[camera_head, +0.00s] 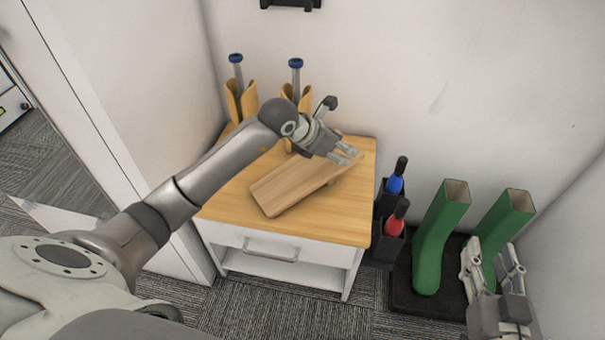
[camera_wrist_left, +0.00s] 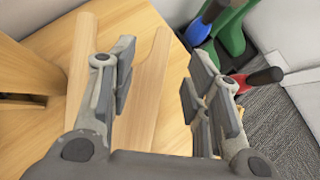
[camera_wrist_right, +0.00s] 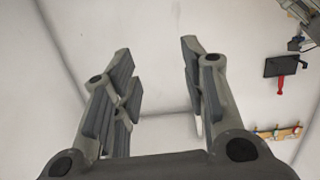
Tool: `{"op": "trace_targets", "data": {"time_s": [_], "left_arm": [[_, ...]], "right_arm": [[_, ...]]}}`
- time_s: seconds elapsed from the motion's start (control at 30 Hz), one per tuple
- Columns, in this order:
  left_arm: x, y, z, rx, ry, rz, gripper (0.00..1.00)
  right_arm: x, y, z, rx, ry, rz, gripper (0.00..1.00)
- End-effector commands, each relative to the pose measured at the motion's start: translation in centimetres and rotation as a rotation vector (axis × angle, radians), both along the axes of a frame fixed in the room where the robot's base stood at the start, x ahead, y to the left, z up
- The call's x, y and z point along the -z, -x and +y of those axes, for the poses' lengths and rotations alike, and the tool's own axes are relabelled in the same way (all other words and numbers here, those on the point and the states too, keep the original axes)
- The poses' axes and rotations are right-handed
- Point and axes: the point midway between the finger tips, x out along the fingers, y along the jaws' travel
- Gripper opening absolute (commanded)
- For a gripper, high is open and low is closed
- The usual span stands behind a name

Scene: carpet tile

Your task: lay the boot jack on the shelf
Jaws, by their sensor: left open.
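The boot jack (camera_head: 300,185), a flat wooden board, lies on top of the wooden-topped cabinet (camera_head: 235,212), slightly tilted. My left gripper (camera_head: 348,156) is open at its far right end. In the left wrist view a prong of the boot jack (camera_wrist_left: 150,85) shows between the open fingers (camera_wrist_left: 155,80); I cannot tell whether they touch it. The open shelf (camera_head: 285,270) is under the cabinet's drawer. My right gripper (camera_head: 492,258) is open and empty, in front of the green boots; its wrist view (camera_wrist_right: 155,70) shows mostly bare wall.
Two yellowish holders with blue-topped rods (camera_head: 240,95) stand at the cabinet's back. Blue- and red-handled tools (camera_head: 397,215) sit in dark holders at its right side. Green boots (camera_head: 430,240) stand on a black tray (camera_head: 400,285). Carpet in front is clear.

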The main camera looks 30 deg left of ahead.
Motion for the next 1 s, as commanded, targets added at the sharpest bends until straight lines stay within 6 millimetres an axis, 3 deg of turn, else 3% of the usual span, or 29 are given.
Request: {"op": "trace_targets", "data": {"time_s": [0.2, 0.57, 1.0], "left_arm": [[1.9, -1.6, -0.9, 0.001, 0.003, -0.001, 0.45], [3.0, -2.5, -1.6, 0.001, 0.003, 0.0, 0.45], [5.4, -4.7, -3.0, 0.001, 0.003, -0.001, 0.45]], "right_arm": [[-2.8, -0.4, 0.6, -0.011, -0.04, -0.154, 0.4], [-5.0, -0.4, 0.9, -0.017, -0.071, -0.272, 0.4], [-11.0, 1.5, 1.2, -0.036, -0.163, -0.61, 0.4]]}}
